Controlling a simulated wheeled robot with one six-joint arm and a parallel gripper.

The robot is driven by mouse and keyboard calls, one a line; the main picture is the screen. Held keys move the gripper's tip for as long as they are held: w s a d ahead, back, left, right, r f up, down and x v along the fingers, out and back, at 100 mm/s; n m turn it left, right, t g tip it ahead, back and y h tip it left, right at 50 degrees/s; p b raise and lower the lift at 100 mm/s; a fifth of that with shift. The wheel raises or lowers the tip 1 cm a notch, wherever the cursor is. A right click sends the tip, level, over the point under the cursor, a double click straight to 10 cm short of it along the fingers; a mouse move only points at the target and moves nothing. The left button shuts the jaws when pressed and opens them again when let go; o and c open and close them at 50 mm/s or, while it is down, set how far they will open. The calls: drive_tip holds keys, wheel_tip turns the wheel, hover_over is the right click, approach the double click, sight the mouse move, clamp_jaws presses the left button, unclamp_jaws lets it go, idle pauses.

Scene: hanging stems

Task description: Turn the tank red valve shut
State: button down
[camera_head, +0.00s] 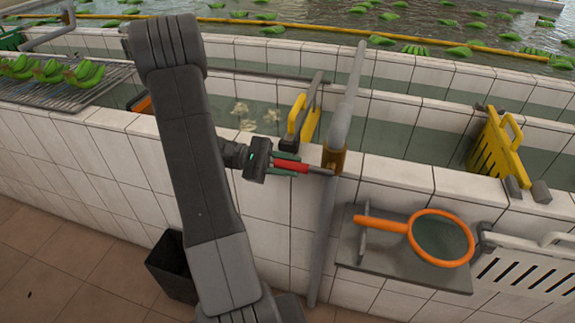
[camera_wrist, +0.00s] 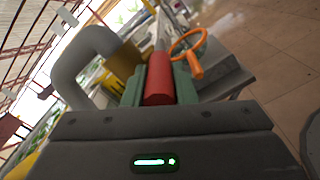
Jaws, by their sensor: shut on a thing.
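The red valve handle (camera_head: 291,165) sticks out to the left from the brass valve body (camera_head: 334,160) on the grey upright pipe (camera_head: 346,100) at the tank wall. It lies nearly level, across the pipe. My gripper (camera_head: 287,164) is shut on the red handle, with a green finger on each side of it. In the wrist view the red handle (camera_wrist: 159,80) runs away from me between the green fingers. The handle's end faces my palm.
An orange-rimmed net (camera_head: 470,243) rests on a grey shelf (camera_head: 380,270) right of the pipe. Yellow slotted gates (camera_head: 500,146) stand in the white tiled tank walls (camera_head: 400,180). A dark bin (camera_head: 170,268) stands on the floor. Green bananas (camera_head: 50,72) lie on a rack at left.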

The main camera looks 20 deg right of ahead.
drive_tip(key=shift+f, duration=0.1)
drive_tip(key=c, duration=1.2)
unclamp_jaws()
drive_tip(key=shift+p+v, duration=1.5)
drive_tip(key=shift+v, duration=5.4)
drive_tip(key=shift+s+d+b, duration=0.15)
drive_tip(key=shift+b, duration=0.15)
